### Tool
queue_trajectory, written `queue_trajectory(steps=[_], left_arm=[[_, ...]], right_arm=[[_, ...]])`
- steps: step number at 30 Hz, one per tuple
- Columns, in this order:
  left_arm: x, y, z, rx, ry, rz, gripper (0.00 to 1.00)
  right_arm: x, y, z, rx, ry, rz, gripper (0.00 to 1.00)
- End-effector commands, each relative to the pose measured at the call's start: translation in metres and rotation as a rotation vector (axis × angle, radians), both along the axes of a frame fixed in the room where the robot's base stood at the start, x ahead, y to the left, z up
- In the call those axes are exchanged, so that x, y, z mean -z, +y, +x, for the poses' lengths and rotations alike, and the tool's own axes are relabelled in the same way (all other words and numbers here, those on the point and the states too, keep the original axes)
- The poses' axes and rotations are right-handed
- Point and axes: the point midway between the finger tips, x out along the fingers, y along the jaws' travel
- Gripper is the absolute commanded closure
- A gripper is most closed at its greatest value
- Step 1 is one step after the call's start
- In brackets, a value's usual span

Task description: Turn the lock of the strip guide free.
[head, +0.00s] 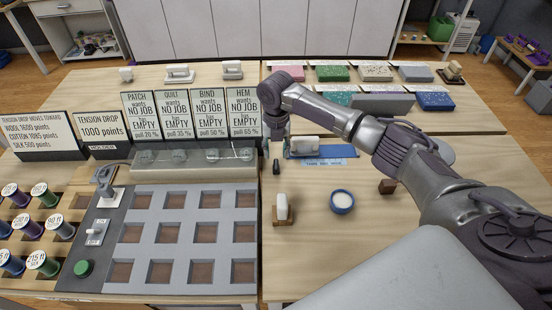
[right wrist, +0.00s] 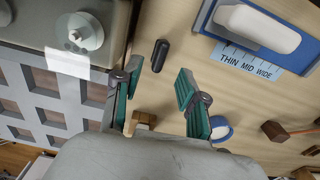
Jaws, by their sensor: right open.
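The strip guide is a blue plate (head: 345,143) with a white block on it and a pale blue scale reading THIN MID WIDE. It also shows at the upper right of the right wrist view (right wrist: 209,17). A small black elongated knob, which looks like its lock (right wrist: 160,54), stands on the wood left of the guide; it also shows in the head view (head: 276,167). My right gripper (right wrist: 160,72) is open and empty, pointing down. In the right wrist view the knob lies just beyond and between the fingertips, with no contact visible. My left gripper is not seen.
A grey grid panel (head: 140,275) and a grey box with round knobs (head: 170,168) stand left of the lock. In front are a white-topped wooden block (head: 283,210) and a blue round dish (head: 342,201). Fabric stacks (head: 375,103) lie behind. Bare wood surrounds the lock.

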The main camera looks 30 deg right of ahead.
Motion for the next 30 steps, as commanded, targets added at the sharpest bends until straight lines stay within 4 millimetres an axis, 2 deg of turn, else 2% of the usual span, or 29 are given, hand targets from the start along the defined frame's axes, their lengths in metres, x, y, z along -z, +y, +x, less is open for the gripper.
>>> queue_trajectory(steps=[3,10,15,30], left_arm=[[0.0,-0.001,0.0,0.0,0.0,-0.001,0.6],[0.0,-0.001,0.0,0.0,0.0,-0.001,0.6],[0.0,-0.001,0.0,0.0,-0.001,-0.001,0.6],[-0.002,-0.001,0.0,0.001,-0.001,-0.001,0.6]], right_arm=[[-0.027,0.0,0.001,-0.001,-0.004,-0.001,0.58],[-0.061,0.0,0.001,0.0,-0.002,-0.001,0.58],[-0.069,0.0,0.0,0.0,0.0,0.0,0.58],[-0.072,0.0,0.0,0.0,0.0,0.0,0.58]])
